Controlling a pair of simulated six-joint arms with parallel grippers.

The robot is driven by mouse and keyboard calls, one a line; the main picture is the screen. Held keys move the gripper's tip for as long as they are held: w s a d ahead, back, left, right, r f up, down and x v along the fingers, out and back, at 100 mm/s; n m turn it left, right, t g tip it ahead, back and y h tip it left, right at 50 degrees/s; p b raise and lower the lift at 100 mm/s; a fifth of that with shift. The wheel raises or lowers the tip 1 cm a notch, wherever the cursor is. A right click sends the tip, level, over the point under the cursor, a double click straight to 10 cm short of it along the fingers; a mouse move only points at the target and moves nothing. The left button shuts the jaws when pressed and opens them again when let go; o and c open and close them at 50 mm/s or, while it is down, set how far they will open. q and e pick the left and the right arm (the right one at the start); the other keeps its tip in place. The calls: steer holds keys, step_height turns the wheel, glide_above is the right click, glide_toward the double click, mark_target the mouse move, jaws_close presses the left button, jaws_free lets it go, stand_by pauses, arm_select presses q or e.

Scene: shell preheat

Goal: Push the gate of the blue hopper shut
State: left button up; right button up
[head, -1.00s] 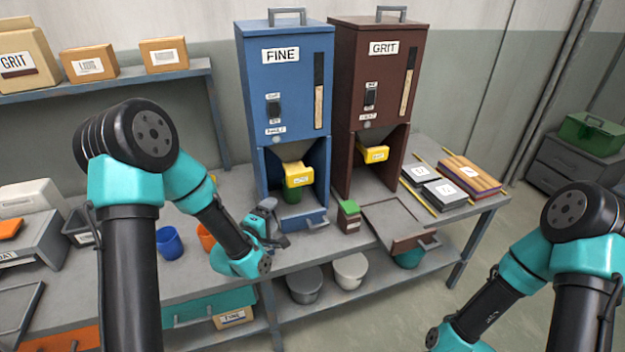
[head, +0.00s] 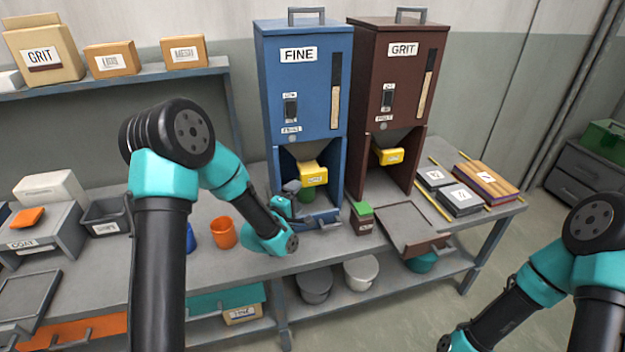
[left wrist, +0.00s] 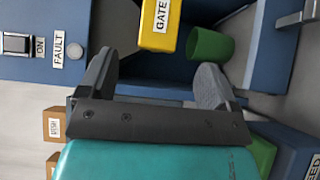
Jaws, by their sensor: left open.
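The blue hopper (head: 300,80), labelled FINE, stands upright on the bench. Its yellow gate (head: 313,174) sticks out below the chute, in the hopper's open lower bay. It also shows at the top of the left wrist view (left wrist: 160,25), with its GATE label. A green cup (head: 308,195) stands under the gate, partly hidden by my gripper in the head view. My left gripper (left wrist: 155,80) is open and empty, in front of the bay at its left side. The gate lies beyond the fingertips, apart from them.
A brown GRIT hopper (head: 395,90) with its own yellow gate (head: 390,156) stands to the right. A small green-topped box (head: 362,217) and a grey tray (head: 410,228) lie in front. An orange cup (head: 223,232) stands left of my gripper.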

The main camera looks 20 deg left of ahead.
mark_target(311, 180)
arm_select(q)
steer(key=x, duration=1.1)
steer(key=shift+c, duration=0.2)
